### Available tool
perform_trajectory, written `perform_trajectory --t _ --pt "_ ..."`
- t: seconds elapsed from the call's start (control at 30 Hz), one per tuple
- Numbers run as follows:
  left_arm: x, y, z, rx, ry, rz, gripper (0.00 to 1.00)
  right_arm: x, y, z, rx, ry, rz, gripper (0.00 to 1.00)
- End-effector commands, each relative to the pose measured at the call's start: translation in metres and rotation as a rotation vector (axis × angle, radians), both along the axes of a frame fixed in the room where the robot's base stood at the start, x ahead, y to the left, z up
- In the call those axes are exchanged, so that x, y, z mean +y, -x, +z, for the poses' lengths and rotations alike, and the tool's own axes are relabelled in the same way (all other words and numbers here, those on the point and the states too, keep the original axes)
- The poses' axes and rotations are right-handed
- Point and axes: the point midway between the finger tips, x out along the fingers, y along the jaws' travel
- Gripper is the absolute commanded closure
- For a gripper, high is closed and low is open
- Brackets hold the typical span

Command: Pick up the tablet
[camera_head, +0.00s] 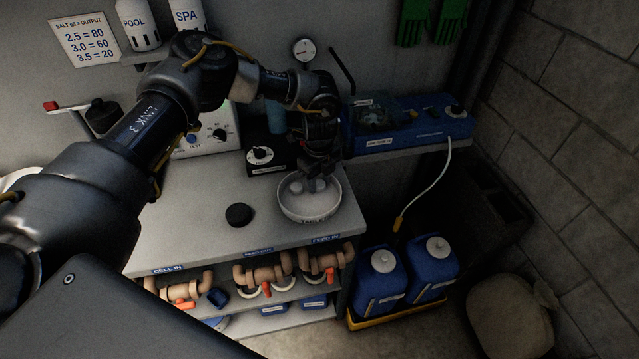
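A round white dish (310,212) stands near the right end of the grey bench top. Small pale pieces (296,187) lie in it, and they look like tablets. My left arm reaches in from the left, and its dark gripper (316,172) points down over the back of the dish. The fingers are dark and small here, partly lost against the shadow. I cannot tell whether they are open or shut, or whether they touch a pale piece. My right gripper is not in view.
A black round cap (239,215) lies on the bench left of the dish. A black dial box (267,155) stands behind. A blue device (412,122) sits on a shelf at right. Blue jugs (380,282) stand in a yellow tray below. The bench front is mostly clear.

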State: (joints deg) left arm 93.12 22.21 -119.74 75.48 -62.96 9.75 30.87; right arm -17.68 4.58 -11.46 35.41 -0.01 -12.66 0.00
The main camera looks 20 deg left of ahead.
Motion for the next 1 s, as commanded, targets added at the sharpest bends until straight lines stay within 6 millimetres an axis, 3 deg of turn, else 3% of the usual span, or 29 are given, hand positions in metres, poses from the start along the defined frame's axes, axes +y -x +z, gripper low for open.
perform_trajectory --t 0.13,0.33,0.67,0.9,1.0 --pt "0.0 0.0 0.0 -0.001 0.0 0.0 0.65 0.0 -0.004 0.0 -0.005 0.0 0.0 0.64" --pt "0.0 0.0 0.0 -0.001 0.0 0.0 0.9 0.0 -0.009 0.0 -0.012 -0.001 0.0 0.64" --pt "0.0 -0.001 0.004 -0.002 0.001 0.0 0.9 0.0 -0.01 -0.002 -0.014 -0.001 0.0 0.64" --pt "-0.001 -0.002 0.032 -0.006 0.003 0.0 0.9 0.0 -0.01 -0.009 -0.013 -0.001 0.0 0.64" --pt "-0.007 0.014 0.047 -0.002 0.004 -0.006 0.9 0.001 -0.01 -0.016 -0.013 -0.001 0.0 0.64"
